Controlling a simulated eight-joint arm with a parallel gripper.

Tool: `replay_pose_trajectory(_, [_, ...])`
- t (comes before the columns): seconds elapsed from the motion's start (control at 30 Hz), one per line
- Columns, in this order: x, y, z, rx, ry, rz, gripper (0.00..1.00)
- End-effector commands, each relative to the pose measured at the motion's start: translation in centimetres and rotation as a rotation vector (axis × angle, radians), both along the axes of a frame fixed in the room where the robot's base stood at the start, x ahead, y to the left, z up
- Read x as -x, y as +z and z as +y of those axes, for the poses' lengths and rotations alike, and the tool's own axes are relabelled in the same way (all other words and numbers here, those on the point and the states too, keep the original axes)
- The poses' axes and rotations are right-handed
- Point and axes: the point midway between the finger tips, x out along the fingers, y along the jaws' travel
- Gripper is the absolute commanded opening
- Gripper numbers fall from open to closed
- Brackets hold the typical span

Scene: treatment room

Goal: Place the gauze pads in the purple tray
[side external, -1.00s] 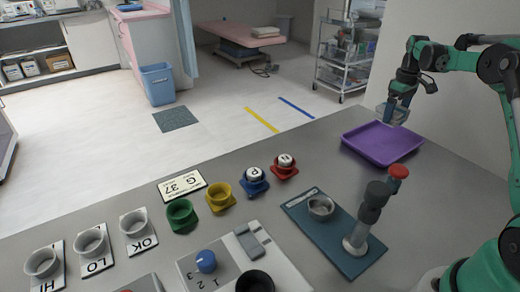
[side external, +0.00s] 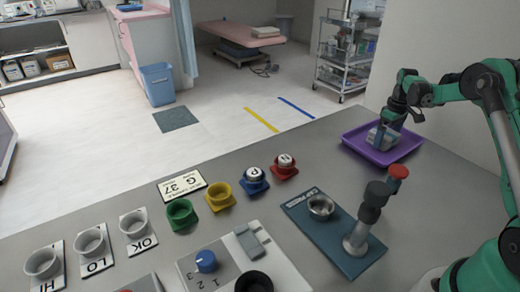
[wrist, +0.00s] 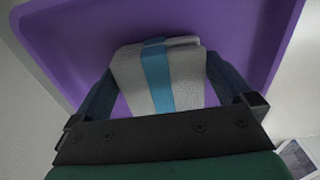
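The gauze pads (side external: 382,137) are a pale grey-white bundle with a blue band, seen close up in the wrist view (wrist: 185,80). My gripper (side external: 385,133) points down at them, with one dark blue finger on each side in the wrist view (wrist: 160,75). The fingertips meet the sides of the bundle, so it looks shut on the pads. The purple tray (side external: 408,150) lies at the table's right rear, and its floor shows around the pads in the wrist view (wrist: 70,50). The pads are inside the tray's outline, low; whether they touch the floor is unclear.
Red (side external: 284,172), blue (side external: 254,187), yellow and green holders stand to the left. The tray's floor around the pads is clear.

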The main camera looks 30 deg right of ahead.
Motion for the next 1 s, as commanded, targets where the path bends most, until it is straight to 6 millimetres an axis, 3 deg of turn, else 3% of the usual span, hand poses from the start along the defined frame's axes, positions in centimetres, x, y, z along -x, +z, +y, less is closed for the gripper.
replay_pose_trajectory(0.2, [0.0,0.1,0.0,0.0,0.0,0.0,1.0])
replay_pose_trajectory(0.33, [0.0,1.2,0.0,0.0,0.0,0.0,1.0])
replay_pose_trajectory(0.7, [0.0,9.2,0.0,0.0,0.0,0.0,1.0])
replay_pose_trajectory(1.0, [-0.1,12.4,0.4,0.004,0.001,-0.005,1.0])
